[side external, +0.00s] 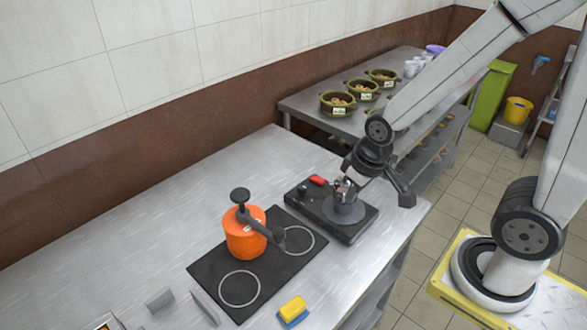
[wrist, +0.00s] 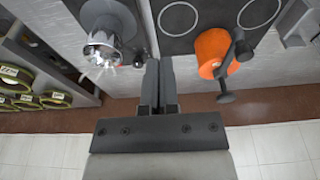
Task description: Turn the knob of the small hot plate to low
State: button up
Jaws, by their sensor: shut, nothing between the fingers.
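The small hot plate (side external: 357,228) is a dark flat unit with a round grey plate (side external: 343,212), near the right end of the steel counter. A small dark knob (side external: 302,189) appears to sit at its back left corner, beside a red piece (side external: 318,181). A shiny metal vessel (wrist: 101,48) is at the round plate. My gripper (wrist: 159,64) is shut and empty. In the wrist view its fingers are just right of the hot plate and cover part of that area. In the side view the fingertips are hard to make out. The knob's setting cannot be read.
A larger black cooktop (side external: 204,272) carries an orange pot (side external: 240,240) with a dark handle. A yellow and blue sponge (side external: 293,311) lies near the front edge. Several green pots (side external: 338,103) stand on the back table. A brown and white wall borders the counter.

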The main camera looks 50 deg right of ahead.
jog(key=o, duration=0.7)
jog(key=shift+w, duration=0.15)
jog(key=o, duration=0.3)
jog(key=shift+w+d, duration=0.1)
jog(key=shift+w, duration=0.25)
jog(key=shift+o, duration=0.2)
jog(key=n+g, duration=0.2)
jog(key=n, duration=0.6)
send_near(302, 186)
jog(key=shift+s+a+f, duration=0.15)
jog(key=shift+a+f, duration=0.05)
jog(key=shift+f, duration=0.2)
jog(key=shift+w+d+f+n+g, duration=0.25)
jog(key=shift+w+f+n+g, duration=0.1)
jog(key=shift+n, duration=0.15)
jog(key=shift+f, duration=3.9)
